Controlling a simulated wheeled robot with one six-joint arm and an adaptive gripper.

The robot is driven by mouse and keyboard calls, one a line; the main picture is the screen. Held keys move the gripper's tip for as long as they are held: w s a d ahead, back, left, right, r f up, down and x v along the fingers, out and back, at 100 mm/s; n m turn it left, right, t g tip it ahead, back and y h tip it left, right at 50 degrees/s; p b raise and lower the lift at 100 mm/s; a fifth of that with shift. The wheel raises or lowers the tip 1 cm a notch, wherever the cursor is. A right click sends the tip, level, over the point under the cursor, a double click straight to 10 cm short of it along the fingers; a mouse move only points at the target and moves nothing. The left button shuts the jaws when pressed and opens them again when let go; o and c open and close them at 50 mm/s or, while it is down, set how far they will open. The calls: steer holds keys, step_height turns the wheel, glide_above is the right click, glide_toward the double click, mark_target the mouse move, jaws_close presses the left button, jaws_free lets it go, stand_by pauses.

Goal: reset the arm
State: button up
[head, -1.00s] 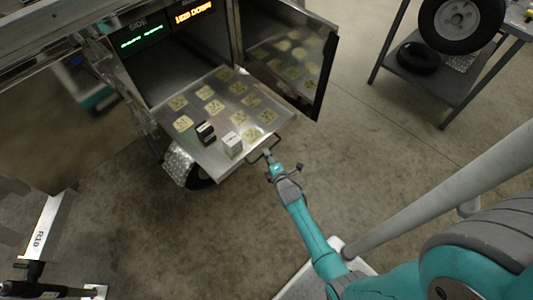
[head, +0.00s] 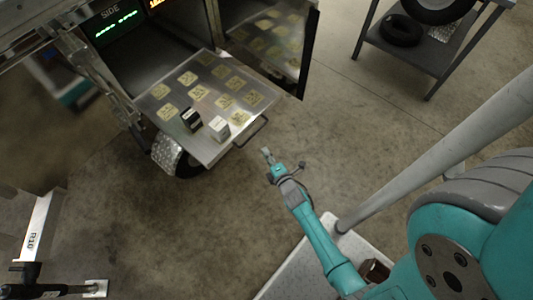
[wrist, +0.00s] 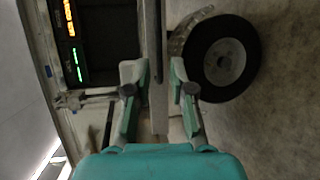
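My gripper (head: 267,156) is at the end of my teal arm, just off the front right corner of a pulled-out metal tray (head: 205,150). It is apart from the tray's wire handle (head: 252,132) and holds nothing. In the wrist view my gripper's two fingers (wrist: 154,72) stand apart, with the narrow tray edge (wrist: 157,105) seen beyond the gap. A black box (head: 191,119) and a white box (head: 219,128) stand on the tray among several yellowish square marks.
The trailer's open compartment door (head: 268,42) stands right of the tray. A trailer wheel (wrist: 222,58) is below it. A grey shelf table (head: 410,55) with a tyre (head: 401,30) stands at the upper right. A small brown box (head: 375,270) sits beside my arm. The middle floor is clear.

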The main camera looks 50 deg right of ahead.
stand_by(0.3)
steer(key=s+a+r+m+y, duration=0.1)
steer(key=s+a+r+m, duration=0.35)
steer(key=s+a, duration=0.35)
steer(key=s+a+r+m+y, duration=0.25)
steer(key=s+a+r, duration=0.35)
steer(key=s, duration=0.3)
steer(key=s+a+r+m+y, duration=0.1)
steer(key=s+a+r+m, duration=0.1)
steer(key=s+r, duration=0.4)
steer(key=s+a+r+m+y, duration=0.1)
steer(key=s+r+m, duration=0.4)
steer(key=r, duration=0.8)
steer(key=shift+s+a+r+m, duration=0.3)
steer(key=shift+s+a, duration=0.1)
steer(key=shift+a, duration=0.2)
